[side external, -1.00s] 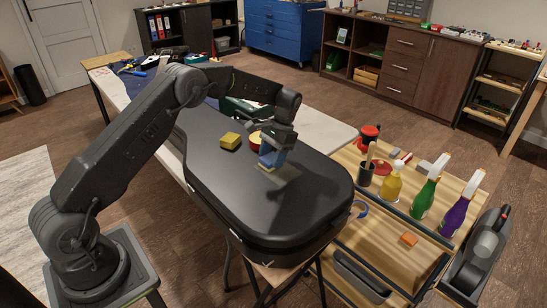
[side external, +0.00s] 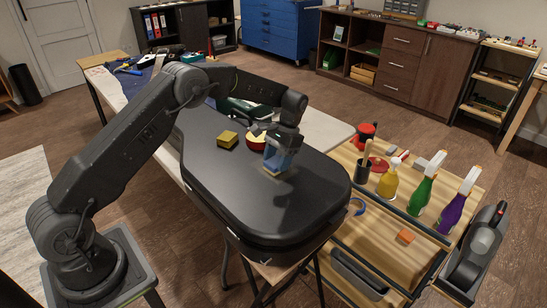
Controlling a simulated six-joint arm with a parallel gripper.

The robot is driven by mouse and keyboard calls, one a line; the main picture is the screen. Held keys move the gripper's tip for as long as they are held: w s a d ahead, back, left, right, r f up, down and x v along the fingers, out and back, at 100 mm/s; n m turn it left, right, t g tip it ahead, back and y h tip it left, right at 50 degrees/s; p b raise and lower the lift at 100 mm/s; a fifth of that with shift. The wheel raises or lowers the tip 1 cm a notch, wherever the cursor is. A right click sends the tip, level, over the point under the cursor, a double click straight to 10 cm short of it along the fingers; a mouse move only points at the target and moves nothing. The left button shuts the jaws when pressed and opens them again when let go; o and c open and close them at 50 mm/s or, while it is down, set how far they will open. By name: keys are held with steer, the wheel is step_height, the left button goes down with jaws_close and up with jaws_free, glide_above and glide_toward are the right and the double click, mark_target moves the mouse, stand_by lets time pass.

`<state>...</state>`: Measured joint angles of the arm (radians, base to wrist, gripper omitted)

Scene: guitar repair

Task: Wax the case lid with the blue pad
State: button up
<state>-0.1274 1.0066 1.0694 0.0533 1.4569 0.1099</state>
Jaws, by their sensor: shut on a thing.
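The black guitar case lid (side external: 240,200) lies flat across the middle of the side external view. My gripper (side external: 279,146) points down over the lid's right half and is shut on the blue pad (side external: 277,159). The pad's pale lower edge is at the lid surface; I cannot tell whether it presses on it. A round red tin with a yellowish inside (side external: 256,142) sits on the lid just left of the pad, partly behind my gripper. A yellow block (side external: 227,140) lies on the lid further left.
The lid's near right part is clear.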

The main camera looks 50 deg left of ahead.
steer(key=shift+d, duration=1.35)
steer(key=shift+a, duration=0.15)
steer(key=shift+a, duration=2.9)
steer(key=shift+d, duration=0.1)
steer(key=shift+d, duration=2.9)
